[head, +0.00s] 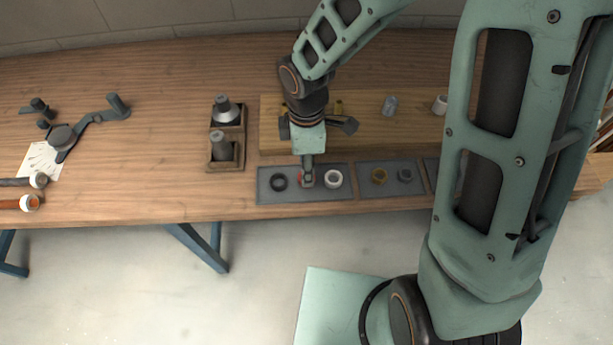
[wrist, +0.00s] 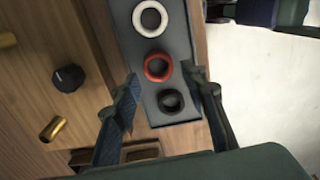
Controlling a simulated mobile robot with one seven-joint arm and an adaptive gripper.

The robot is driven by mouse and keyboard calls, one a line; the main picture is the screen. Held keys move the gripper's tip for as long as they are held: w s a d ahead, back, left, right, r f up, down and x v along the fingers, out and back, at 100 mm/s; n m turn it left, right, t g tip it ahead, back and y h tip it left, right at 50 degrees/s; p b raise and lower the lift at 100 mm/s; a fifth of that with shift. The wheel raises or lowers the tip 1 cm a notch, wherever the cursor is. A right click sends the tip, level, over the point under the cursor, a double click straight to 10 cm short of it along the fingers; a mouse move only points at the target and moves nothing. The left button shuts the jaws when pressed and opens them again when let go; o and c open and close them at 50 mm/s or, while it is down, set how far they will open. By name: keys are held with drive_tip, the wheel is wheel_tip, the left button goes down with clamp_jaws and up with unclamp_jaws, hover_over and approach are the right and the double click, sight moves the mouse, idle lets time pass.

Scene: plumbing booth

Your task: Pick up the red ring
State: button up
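The red ring (wrist: 158,66) lies on a dark grey tray (wrist: 181,20) between a white ring (wrist: 150,18) and a black ring (wrist: 171,100). In the head view only a sliver of the red ring (head: 300,179) shows beside my gripper (head: 307,183), which hides most of it. The black ring (head: 278,182) is to its left and the white ring (head: 333,179) to its right. In the wrist view my gripper (wrist: 165,77) is open, one finger to each side of the tray. The red ring appears just past the fingertips, with nothing held.
A second tray with a brass ring (head: 379,176) and a grey ring (head: 405,174) is to the right. A wooden board (head: 365,134) with fittings lies behind the trays. A wooden stand (head: 241,135) with two grey pieces is to the left. The table's front edge is close.

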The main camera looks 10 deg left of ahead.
wheel_tip(320, 180, down, 4)
drive_tip(key=shift+w+f, duration=0.1)
drive_tip(key=shift+c, duration=0.3)
drive_tip(key=c, duration=0.5)
drive_tip(key=shift+c, duration=0.2)
drive_tip(key=shift+r, duration=0.2)
